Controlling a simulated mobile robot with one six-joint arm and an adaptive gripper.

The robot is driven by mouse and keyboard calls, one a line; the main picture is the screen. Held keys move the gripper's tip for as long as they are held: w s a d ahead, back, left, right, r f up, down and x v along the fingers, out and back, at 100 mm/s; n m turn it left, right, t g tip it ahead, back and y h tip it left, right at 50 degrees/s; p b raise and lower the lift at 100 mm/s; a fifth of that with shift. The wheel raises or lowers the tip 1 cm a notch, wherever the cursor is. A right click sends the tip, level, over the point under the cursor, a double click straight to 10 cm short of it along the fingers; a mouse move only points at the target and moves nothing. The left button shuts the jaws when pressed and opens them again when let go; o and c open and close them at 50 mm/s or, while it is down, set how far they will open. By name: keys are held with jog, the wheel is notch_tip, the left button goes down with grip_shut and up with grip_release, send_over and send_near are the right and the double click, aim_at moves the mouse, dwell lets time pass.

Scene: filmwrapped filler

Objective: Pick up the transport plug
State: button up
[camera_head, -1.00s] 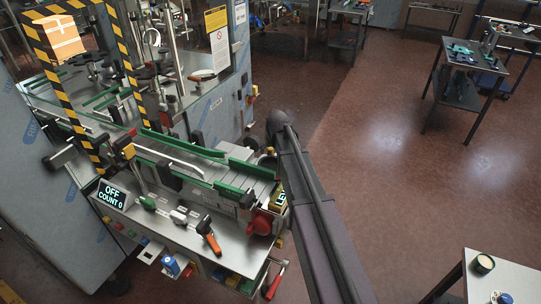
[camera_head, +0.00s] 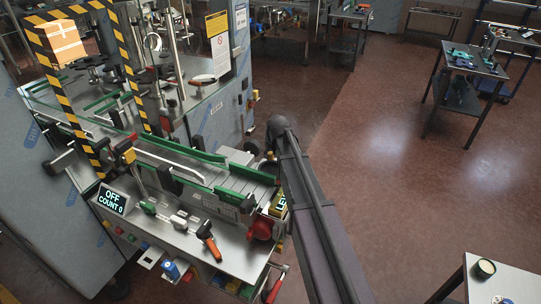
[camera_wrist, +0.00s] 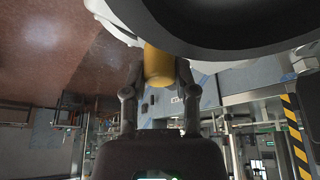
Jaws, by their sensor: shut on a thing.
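The transport plug seems to be the yellow-orange rounded piece (camera_wrist: 158,66) in the wrist view. It sits between the two dark fingers of my gripper (camera_wrist: 158,78), which is shut on it. The plug's upper end runs up against a large pale and dark round body in the picture, and I cannot tell whether they touch. In the head view my dark arm covers most of the gripper, so the grip does not show clearly there.
A machine with a green-railed conveyor (camera_head: 185,160) stands at the left. Its display (camera_head: 113,198) reads OFF, COUNT 0. A red knob (camera_head: 260,229) and an orange-handled lever (camera_head: 208,240) are near my arm. Open floor (camera_head: 400,170) lies to the right, with a small table (camera_head: 510,282) at lower right.

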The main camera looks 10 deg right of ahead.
aim_at(271, 153)
jog(key=shift+r+p, duration=4.8)
jog(key=shift+r, duration=0.1)
jog(key=shift+r, duration=0.15)
jog(key=shift+r+p, duration=1.35)
jog(key=shift+p, duration=0.15)
